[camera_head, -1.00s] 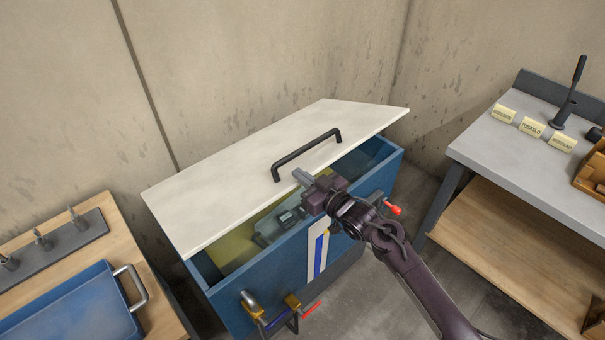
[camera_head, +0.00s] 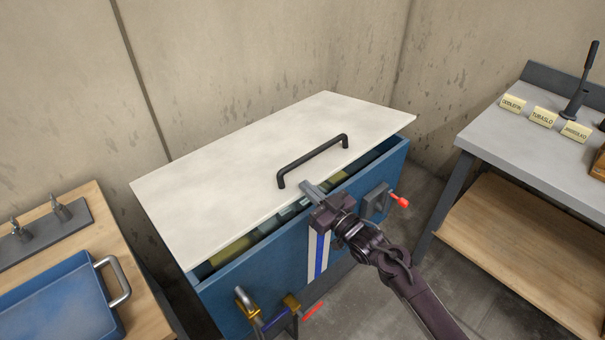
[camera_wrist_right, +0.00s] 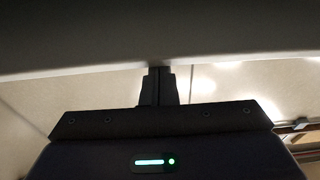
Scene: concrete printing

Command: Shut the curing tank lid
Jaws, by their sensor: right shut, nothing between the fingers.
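The blue curing tank (camera_head: 265,275) stands against the wall, in the middle of the head view. Its white lid (camera_head: 235,165), with a black bar handle (camera_head: 313,160), is tilted slightly open, leaving a narrow gap along the front edge. My right gripper (camera_head: 308,187) is shut and empty, its fingertips at the lid's front edge just below the handle; exact contact is hard to tell. In the right wrist view the shut fingers (camera_wrist_right: 158,85) reach up to a pale edge (camera_wrist_right: 150,65), likely the lid. My left gripper is not in view.
A wooden bench with a blue tray (camera_head: 55,305) stands at the left. A grey table (camera_head: 530,165) with labelled yellow blocks and a lever stands at the right.

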